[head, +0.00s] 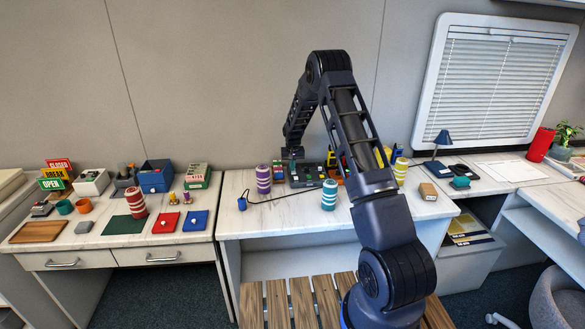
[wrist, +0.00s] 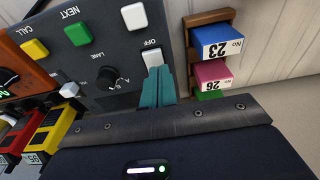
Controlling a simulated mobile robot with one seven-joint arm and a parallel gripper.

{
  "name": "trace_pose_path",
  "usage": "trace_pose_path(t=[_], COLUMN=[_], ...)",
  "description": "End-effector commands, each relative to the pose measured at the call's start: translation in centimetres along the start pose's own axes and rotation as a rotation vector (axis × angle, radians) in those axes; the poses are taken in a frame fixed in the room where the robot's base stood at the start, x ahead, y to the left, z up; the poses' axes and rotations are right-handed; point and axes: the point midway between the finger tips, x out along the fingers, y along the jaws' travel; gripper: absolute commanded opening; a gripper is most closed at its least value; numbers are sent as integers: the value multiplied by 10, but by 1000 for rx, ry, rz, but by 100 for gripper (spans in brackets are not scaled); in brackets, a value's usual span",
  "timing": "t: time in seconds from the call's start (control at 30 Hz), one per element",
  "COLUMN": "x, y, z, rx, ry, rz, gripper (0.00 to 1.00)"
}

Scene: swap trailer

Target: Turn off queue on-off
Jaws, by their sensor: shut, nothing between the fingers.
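The dark grey queue panel (head: 306,171) stands at the back of the middle table; it fills the upper left of the wrist view (wrist: 95,62). A white switch (wrist: 152,58) lies by the panel's OFF label. My gripper (wrist: 153,70) is shut and empty, its teal fingers pointing at this switch and covering its lower part. I cannot tell whether the tips touch it or whether it is pressed. In the head view my gripper (head: 292,154) is above the left part of the panel, small and partly hidden by my arm.
The panel also carries a yellow CALL button (wrist: 35,49), a green NEXT button (wrist: 78,34), a white button (wrist: 134,16) and a black LANE knob (wrist: 112,79). A rack of numbered blocks (wrist: 216,46) is close right of the fingers. Striped cylinders (head: 329,195) stand near the panel.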

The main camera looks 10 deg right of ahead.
Motion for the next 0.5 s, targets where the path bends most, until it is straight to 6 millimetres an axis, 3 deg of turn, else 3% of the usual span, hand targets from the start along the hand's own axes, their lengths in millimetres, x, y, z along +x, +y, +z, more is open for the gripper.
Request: trace_pose_path(t=[0.27,0.5], x=[-14,-57], y=[0,0], z=[-4,-4], rx=[0,0], ry=[2,2], rz=[0,0], gripper=[0,0])
